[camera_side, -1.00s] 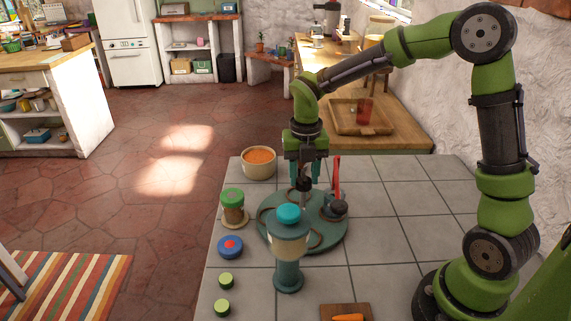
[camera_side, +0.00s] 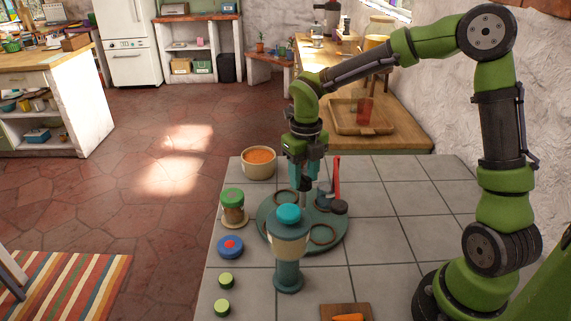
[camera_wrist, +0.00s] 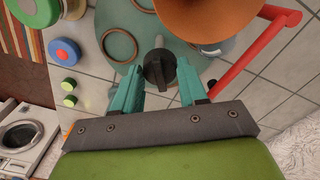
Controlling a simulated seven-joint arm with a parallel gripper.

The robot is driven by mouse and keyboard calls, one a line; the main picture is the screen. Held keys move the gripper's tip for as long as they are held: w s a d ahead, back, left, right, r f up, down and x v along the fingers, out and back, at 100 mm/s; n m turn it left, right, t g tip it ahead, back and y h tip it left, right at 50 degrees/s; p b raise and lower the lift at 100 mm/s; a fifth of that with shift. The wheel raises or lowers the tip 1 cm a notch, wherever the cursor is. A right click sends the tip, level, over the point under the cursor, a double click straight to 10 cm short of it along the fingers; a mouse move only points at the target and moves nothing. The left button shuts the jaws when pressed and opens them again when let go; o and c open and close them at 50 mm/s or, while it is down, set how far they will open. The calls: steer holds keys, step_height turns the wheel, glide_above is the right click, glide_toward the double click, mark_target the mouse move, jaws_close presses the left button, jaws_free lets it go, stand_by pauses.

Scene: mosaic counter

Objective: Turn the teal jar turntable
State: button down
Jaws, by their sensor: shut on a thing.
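The teal turntable (camera_side: 299,236) is a round disc on the tiled counter, with brown rings on its top; it fills the upper middle of the wrist view (camera_wrist: 125,18). A dark knob (camera_wrist: 158,70) stands up from it. My gripper (camera_side: 306,180) points down over the disc. In the wrist view its teal fingers (camera_wrist: 158,88) are on either side of the dark knob, shut on it. In the side view, a teal and cream mill-like thing (camera_side: 288,250) stands in front and hides part of the disc.
A red bar (camera_side: 337,178) rises close right of my gripper. A bowl of orange contents (camera_side: 259,163), a green-lidded jar (camera_side: 232,206), a blue lid (camera_side: 230,247) and small green lids (camera_side: 226,280) line the left. A board (camera_side: 345,312) lies in front. Tiles at right are clear.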

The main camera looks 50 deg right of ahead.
steer(key=shift+n, duration=1.7)
steer(key=shift+d+n, duration=0.1)
steer(key=shift+n, duration=0.2)
steer(key=c, duration=0.6)
jaws_free()
steer(key=shift+r+m, duration=0.1)
steer(key=shift+m, duration=0.6)
